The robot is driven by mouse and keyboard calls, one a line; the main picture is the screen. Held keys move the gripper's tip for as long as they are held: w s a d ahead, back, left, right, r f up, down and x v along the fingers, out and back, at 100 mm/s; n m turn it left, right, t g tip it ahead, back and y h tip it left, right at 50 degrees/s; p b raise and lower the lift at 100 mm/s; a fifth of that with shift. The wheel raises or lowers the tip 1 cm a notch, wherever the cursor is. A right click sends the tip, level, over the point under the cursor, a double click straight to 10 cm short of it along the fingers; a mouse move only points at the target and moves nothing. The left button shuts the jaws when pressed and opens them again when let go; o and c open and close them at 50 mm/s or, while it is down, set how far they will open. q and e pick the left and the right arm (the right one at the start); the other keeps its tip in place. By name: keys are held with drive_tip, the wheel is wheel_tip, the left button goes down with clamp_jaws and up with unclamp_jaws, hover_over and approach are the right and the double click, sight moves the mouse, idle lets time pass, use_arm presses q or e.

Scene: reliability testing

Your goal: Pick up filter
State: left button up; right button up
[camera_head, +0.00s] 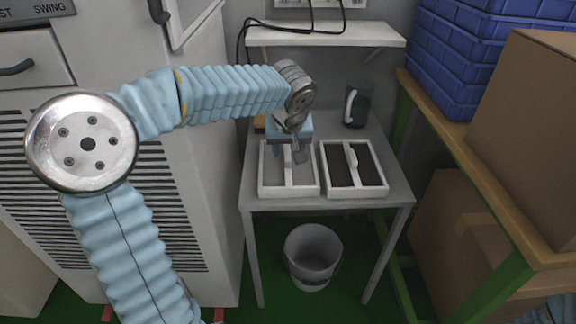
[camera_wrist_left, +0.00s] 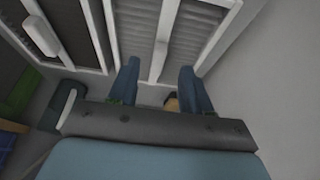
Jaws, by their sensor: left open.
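Two white-framed filters lie side by side on the small grey table. The left filter (camera_head: 265,191) has a light grey inside and a white handle bar down its middle. The right filter (camera_head: 371,191) has a dark inside and its own white handle. My left gripper (camera_head: 288,153) is above the far part of the light filter, pointing down, open and empty. In the left wrist view its fingers (camera_wrist_left: 160,68) are spread on either side of the light filter's handle bar (camera_wrist_left: 160,57). I cannot tell the exact height gap. My right gripper does not show.
A dark mug-like container (camera_head: 357,104) stands behind the dark filter. A white shelf (camera_head: 330,37) hangs above the table (camera_head: 330,203). A grey bucket (camera_head: 313,256) is underneath. A rack with blue crates (camera_head: 455,60) and cardboard boxes (camera_head: 535,100) borders the right side.

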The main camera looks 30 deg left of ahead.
sight(288, 158)
use_arm(q)
drive_tip(key=x, duration=0.5)
drive_tip(key=shift+w+a, duration=0.15)
drive_tip(key=shift+w, duration=0.05)
drive_tip(key=shift+r, duration=0.1)
clamp_jaws()
